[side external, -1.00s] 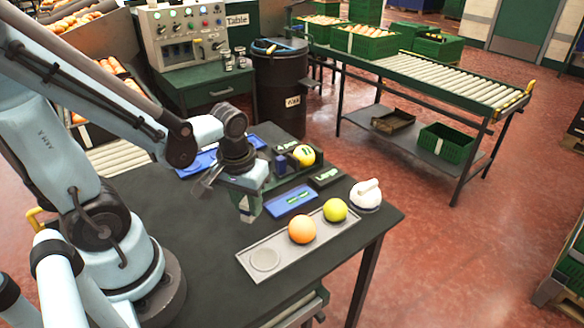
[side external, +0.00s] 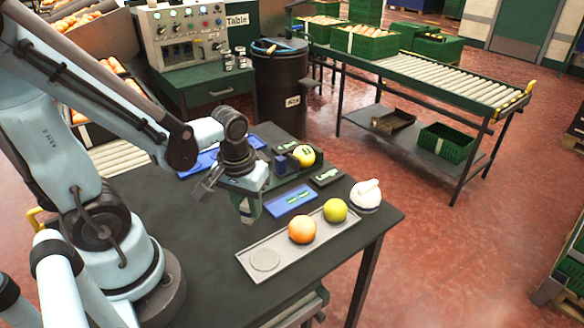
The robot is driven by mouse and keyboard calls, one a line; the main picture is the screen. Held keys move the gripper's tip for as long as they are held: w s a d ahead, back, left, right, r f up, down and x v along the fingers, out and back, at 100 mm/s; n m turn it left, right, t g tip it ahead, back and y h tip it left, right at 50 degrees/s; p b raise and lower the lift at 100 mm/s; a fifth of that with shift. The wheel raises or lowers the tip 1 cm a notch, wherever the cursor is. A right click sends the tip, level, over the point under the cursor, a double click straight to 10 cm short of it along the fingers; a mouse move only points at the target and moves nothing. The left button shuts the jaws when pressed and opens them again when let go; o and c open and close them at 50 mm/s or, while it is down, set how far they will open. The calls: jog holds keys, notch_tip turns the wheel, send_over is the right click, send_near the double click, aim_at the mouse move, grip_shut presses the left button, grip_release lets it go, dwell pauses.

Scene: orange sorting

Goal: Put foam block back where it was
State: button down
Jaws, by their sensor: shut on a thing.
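My gripper (side external: 247,211) points down over the dark table, just left of the blue pad. It is shut on a small block, only partly visible between the fingers; its colour and exact shape are hard to make out, and I take it to be the foam block. I cannot tell whether its underside touches the table. The blue pad (side external: 290,201) with green marks lies flat to the right of the gripper.
A grey tray (side external: 284,259) holds an orange ball (side external: 302,229) and a yellow-green ball (side external: 335,210), with its near round recess empty. A white domed object (side external: 366,194) stands at the table's right corner. A yellow ball (side external: 304,154) and a dark blue block (side external: 281,164) sit behind.

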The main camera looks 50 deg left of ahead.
jog(key=shift+f, duration=0.35)
jog(key=c, duration=0.8)
grip_release()
jog(key=shift+o, duration=0.6)
jog(key=o, duration=0.3)
jog(key=shift+r, duration=4)
